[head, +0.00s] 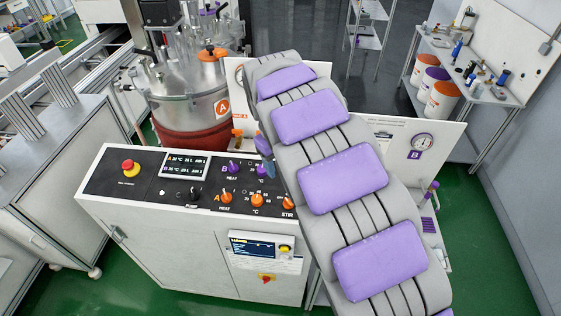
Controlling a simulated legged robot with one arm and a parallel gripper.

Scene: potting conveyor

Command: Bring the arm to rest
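My grey arm with purple pads (340,180) rises from the lower right and stretches forward over the right part of the control console. Its far end bends down near the steel vessel. Only a small part of what looks like my gripper (265,158) shows at the arm's left edge, above the console's knobs. The rest is hidden behind the arm. I cannot tell whether it is open or shut, holds anything, or touches the console.
The control console (122,217) has a red emergency button (129,167), purple and orange knobs and a display. Behind it stands steel vessel A (187,103). A gauge panel (440,122) is on the right, with a workbench (489,97) beyond. Green floor is clear at right.

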